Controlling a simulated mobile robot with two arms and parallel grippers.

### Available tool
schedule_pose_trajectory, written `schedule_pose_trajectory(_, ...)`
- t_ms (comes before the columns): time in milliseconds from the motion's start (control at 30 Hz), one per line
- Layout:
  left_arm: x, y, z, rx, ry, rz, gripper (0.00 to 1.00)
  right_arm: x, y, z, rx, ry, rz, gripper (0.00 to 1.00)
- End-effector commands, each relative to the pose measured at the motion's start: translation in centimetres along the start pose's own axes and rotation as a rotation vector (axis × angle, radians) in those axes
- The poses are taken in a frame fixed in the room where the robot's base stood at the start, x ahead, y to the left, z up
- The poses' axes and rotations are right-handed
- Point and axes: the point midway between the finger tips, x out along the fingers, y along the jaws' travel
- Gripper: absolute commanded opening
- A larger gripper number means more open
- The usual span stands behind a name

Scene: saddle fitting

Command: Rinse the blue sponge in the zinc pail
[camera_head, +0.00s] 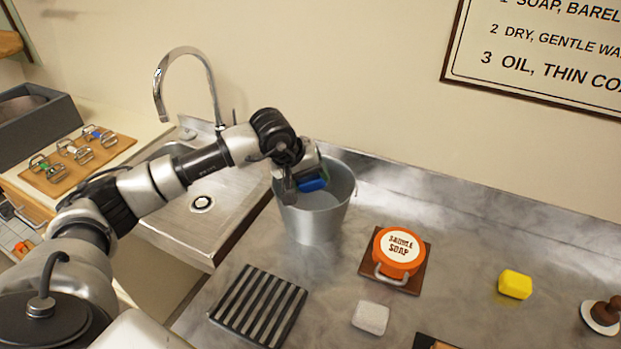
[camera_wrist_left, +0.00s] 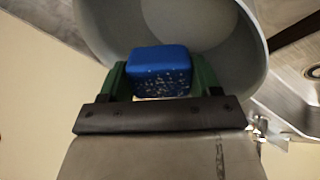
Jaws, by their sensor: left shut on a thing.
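The blue sponge (camera_head: 312,184) is held in my left gripper (camera_head: 306,180), over the mouth of the zinc pail (camera_head: 318,217). In the left wrist view the sponge (camera_wrist_left: 160,72) sits between the two green fingers of the left gripper (camera_wrist_left: 160,80), with the grey inside of the pail (camera_wrist_left: 222,50) beyond it. The pail stands upright on the metal counter, just right of the sink. The head view shows a pale grey interior below the sponge; I cannot tell whether the sponge touches water. My right gripper is not in view.
A sink with a tap (camera_head: 188,60) lies left of the pail. A black slatted rack (camera_head: 258,306), an orange soap tin (camera_head: 398,252), a whitish block (camera_head: 371,318) and a yellow sponge (camera_head: 515,284) rest on the counter (camera_head: 455,235). The counter right of the pail has free room.

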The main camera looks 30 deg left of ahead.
Motion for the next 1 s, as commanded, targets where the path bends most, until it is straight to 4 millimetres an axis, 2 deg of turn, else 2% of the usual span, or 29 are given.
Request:
schedule_pose_trajectory(800,-5.8,2.7,-1.6,0.0,0.002,0.001,0.44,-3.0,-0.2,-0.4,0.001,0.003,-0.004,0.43)
schedule_pose_trajectory(1000,-6.4,3.0,-1.8,0.0,0.001,0.0,0.44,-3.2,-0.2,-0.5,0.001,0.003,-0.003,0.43)
